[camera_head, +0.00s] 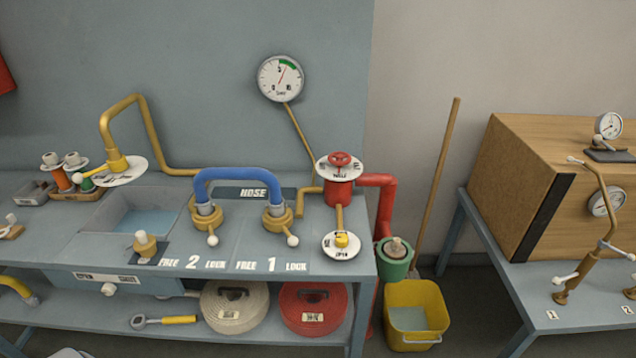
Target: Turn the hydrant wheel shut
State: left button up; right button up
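The red hydrant wheel (341,158) sits on top of a short red hydrant body (338,193), at the back right corner of the grey bench. A white lettered disc (323,170) surrounds it under the wheel; its small lettering is hard to read. A red pipe (378,181) runs right from the hydrant and bends down towards a green fitting (393,268). A yellow knob (342,239) on a white dial stands in front of the hydrant, joined to it by a brass pipe. Neither of my grippers is in view.
A blue hose (238,174) arches between two brass couplings left of the hydrant. A round gauge (281,78) hangs behind. A yellow bucket (416,316) and a broomstick-like pole (436,182) stand right of the bench. A second table (590,293) carries a wooden box (535,172).

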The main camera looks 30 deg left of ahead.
aim_at(339, 156)
jog(key=u, duration=0.15)
jog(key=k, duration=0.4)
jog(key=z, duration=1)
jog(key=i, duration=0.75)
jog(key=u, duration=0.6)
jog(key=i, duration=0.8)
jog(key=u, duration=0.55)
